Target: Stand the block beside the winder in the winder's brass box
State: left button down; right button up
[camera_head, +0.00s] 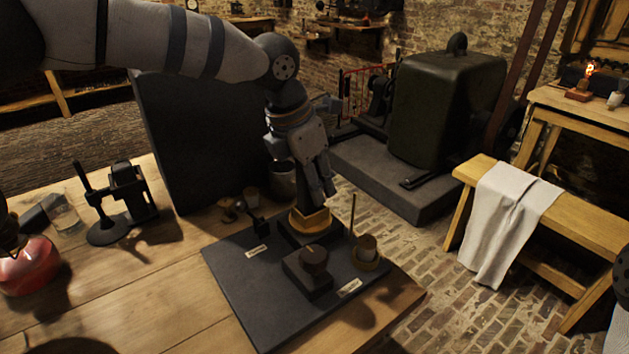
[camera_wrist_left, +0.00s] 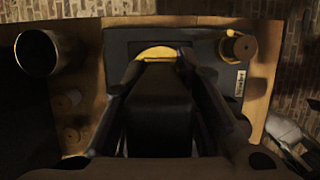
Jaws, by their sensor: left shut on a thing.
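My left gripper (camera_head: 319,196) points down over the dark board on the wooden table. It is shut on a dark block (camera_wrist_left: 160,118), which fills the space between the fingers in the left wrist view. In the head view the fingers mostly hide this block. A yellow brass piece (camera_head: 310,222) on a dark base lies just under the fingertips; its rim also shows beyond the block in the wrist view (camera_wrist_left: 157,52). I cannot tell whether block and brass touch. A dark block with a round knob (camera_head: 308,268) stands nearer me.
The dark board (camera_head: 240,290) carries two pale labels. At its right, a brown cylinder (camera_head: 367,246) sits in a yellow ring beside a thin upright rod. A metal cup (camera_head: 282,182) stands behind. A black stand (camera_head: 122,205) and red flask (camera_head: 28,268) are at left.

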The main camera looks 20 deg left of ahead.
pick_arm(q)
jog(key=shift+f, duration=0.7)
jog(key=c, duration=1.2)
grip_release()
jog(key=v, duration=1.2)
